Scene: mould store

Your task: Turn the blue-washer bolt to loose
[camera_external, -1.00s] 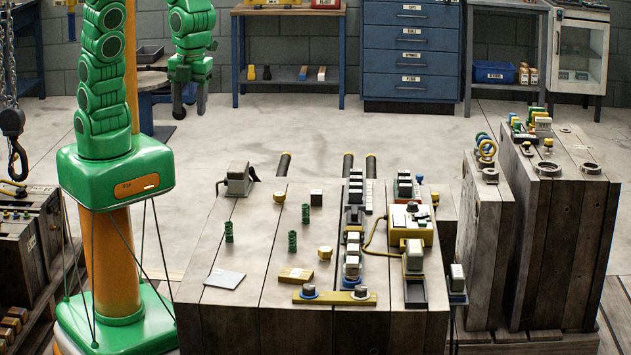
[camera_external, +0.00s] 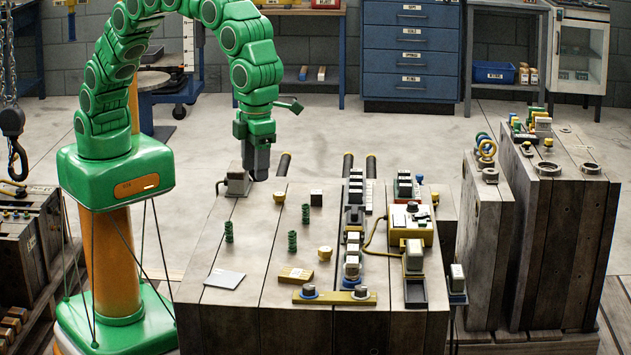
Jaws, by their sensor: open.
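A yellow plate (camera_external: 336,298) lies at the front edge of the wooden mould block (camera_external: 240,290). It carries two dark bolts, a left bolt (camera_external: 309,289) and a right bolt (camera_external: 361,291), each on a washer.
A row of clamps (camera_external: 352,240) and a yellow box (camera_external: 405,225) stand on the right. A grey clamp (camera_external: 237,182) is close left of my gripper.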

